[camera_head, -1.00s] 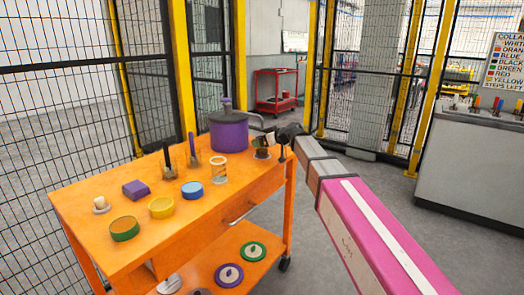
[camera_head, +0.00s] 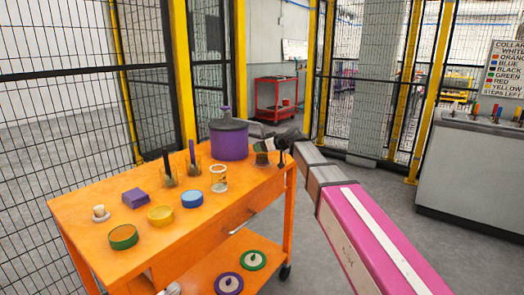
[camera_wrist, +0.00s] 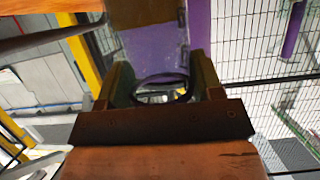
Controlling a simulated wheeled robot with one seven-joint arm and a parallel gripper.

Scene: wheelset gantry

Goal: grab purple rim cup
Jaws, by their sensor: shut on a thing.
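My gripper (camera_head: 264,148) is at the far right corner of the orange cart, just right of the purple pot. In the wrist view its two greenish fingers (camera_wrist: 160,88) stand on either side of a clear cup with a dark purple rim ring (camera_wrist: 160,78), and they are shut on it. In the head view the cup (camera_head: 262,159) is small and partly hidden by the fingers. I cannot tell whether its base still touches the cart top.
The purple pot (camera_head: 229,142) stands close to the left of my gripper. A clear jar (camera_head: 219,178), blue bowl (camera_head: 192,199), yellow bowl (camera_head: 161,215), green bowl (camera_head: 123,237) and purple block (camera_head: 136,198) sit on the orange cart (camera_head: 85,225). Fence panels stand behind.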

